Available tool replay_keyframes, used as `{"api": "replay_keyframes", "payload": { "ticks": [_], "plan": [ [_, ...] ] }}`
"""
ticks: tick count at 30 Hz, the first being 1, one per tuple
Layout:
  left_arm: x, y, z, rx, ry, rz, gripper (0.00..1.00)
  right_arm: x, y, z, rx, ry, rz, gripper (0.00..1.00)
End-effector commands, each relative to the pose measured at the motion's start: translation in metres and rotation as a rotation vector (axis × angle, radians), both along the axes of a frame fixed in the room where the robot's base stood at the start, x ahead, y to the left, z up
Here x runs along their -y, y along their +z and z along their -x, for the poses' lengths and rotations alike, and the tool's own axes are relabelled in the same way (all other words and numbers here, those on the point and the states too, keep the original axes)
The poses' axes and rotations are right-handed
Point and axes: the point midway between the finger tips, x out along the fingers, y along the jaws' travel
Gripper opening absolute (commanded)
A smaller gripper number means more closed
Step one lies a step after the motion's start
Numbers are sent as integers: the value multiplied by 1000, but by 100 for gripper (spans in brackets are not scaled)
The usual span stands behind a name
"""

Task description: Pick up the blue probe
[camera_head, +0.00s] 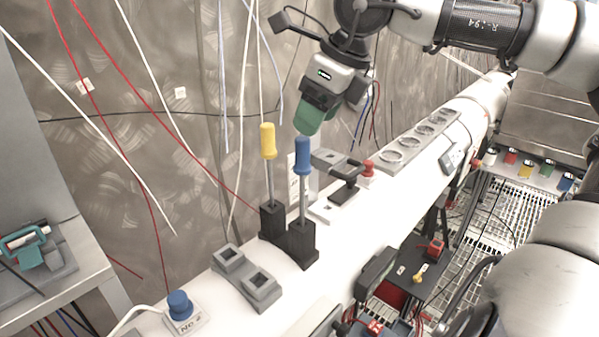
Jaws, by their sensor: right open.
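The blue probe (303,158) stands upright, its metal shaft down in a black holder (300,246) on the white bench. A yellow probe (267,142) stands upright just left of it in the neighbouring black holder. My right gripper (312,118), with a green fingertip pad, reaches down from the top. It is open and looks empty. In the picture it is just above and slightly right of the blue handle; I cannot tell the depth between them. The far finger is mostly hidden. My left gripper is not in view.
A grey block with two square sockets (247,277) and a blue knob (180,304) sit at the bench's front left. A black clamp (346,180) and a red knob (368,167) stand right of the probes. A plate with several round holes (408,143) lies further back. Cables hang along the wall.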

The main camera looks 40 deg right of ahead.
Motion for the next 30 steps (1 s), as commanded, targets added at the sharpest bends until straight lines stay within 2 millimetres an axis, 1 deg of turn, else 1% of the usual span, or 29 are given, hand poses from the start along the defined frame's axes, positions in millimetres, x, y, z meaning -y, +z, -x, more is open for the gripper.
{"api": "replay_keyframes", "payload": {
  "ticks": [1,3,6,7,10,13,15,18,21,26,29,30],
  "plan": [
    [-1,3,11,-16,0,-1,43,-1,-6,-3,-4,2,0,57],
    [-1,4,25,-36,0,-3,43,-2,-13,-6,-3,1,-1,57],
    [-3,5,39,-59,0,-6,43,-3,-19,-8,-2,0,-2,57],
    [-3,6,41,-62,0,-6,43,-3,-20,-9,-3,0,-1,57],
    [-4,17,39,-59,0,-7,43,-4,-29,-14,-5,2,-3,57],
    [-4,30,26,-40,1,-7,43,-5,-42,-22,-9,2,-4,57],
    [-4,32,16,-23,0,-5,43,-6,-54,-26,-5,1,-3,57],
    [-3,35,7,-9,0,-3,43,-8,-63,-29,-3,2,-3,57],
    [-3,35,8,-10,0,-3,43,-8,-66,-30,0,1,-4,57],
    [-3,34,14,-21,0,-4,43,-8,-67,-30,0,1,-5,57],
    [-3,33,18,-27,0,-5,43,-8,-67,-30,0,1,-5,43],
    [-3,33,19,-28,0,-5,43,-8,-66,-30,0,1,-5,37]
  ]
}}
